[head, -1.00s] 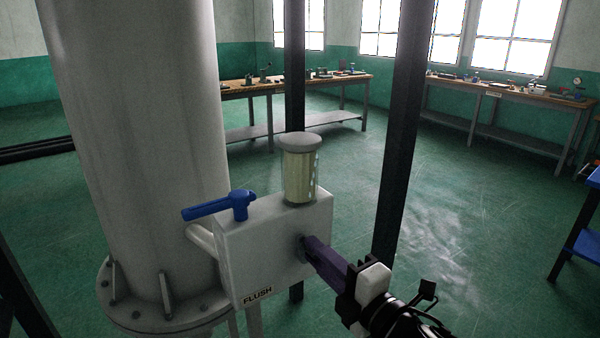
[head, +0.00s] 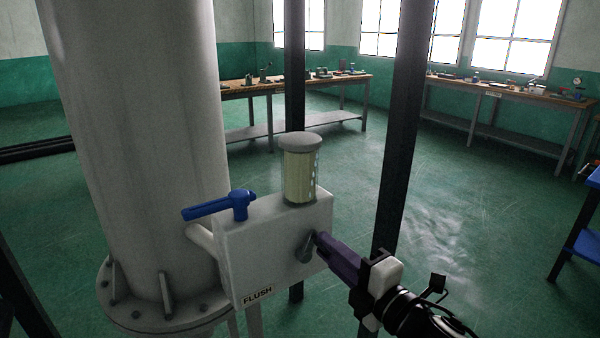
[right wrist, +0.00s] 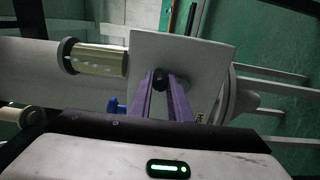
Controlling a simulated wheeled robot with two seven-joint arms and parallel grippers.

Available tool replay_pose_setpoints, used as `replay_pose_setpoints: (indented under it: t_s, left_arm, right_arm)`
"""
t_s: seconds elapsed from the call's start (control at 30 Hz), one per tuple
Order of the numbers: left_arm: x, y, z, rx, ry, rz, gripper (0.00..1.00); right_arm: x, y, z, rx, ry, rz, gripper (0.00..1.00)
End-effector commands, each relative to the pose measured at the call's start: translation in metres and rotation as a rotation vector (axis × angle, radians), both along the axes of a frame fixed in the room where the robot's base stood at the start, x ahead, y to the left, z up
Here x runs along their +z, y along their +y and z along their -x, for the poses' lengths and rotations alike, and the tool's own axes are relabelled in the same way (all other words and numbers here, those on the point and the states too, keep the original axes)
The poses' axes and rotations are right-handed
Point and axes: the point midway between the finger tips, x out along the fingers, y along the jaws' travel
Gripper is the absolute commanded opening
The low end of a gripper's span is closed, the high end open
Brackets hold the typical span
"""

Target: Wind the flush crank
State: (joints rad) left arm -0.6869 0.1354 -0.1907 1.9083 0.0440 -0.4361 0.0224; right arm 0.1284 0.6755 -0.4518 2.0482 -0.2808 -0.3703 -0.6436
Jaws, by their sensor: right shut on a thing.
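The flush box (head: 272,250) is a pale grey block with a FLUSH label (head: 257,296) low on its front. My right gripper (head: 320,241), with purple fingers, reaches in from the lower right and is shut on the crank's handle. In the right wrist view the dark handle (right wrist: 159,80) sits between the two fingertips, in front of the box face (right wrist: 190,62). The left gripper is not in view.
A clear cylinder with a grey cap (head: 299,168) stands on the box, beside a blue lever (head: 220,206). A large grey column (head: 140,130) stands left. Dark posts (head: 402,130) rise behind and right of the box. Workbenches (head: 300,85) line the far walls.

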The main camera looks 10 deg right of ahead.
Motion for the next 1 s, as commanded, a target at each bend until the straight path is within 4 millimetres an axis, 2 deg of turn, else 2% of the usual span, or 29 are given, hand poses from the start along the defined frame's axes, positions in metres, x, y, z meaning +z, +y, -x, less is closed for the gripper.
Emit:
replay_pose_setpoints:
  t_s: [0.1, 0.13, 0.23, 0.57, 1.0]
  left_arm:
    - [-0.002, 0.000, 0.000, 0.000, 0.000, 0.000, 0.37]
    - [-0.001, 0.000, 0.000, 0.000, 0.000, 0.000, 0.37]
    - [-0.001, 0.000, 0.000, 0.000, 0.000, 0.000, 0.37]
    - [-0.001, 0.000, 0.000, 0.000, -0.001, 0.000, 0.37]
    - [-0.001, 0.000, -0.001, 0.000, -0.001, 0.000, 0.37]
  right_arm:
    - [-0.004, -0.008, -0.003, -0.001, -0.001, 0.001, 0.00]
    - [-0.003, -0.008, -0.003, -0.001, -0.002, 0.000, 0.19]
    - [-0.003, -0.008, -0.003, -0.001, -0.001, 0.000, 0.35]
    - [-0.004, -0.008, -0.001, 0.000, 0.001, -0.001, 0.36]
    - [-0.005, -0.022, 0.040, 0.001, 0.002, 0.000, 0.36]
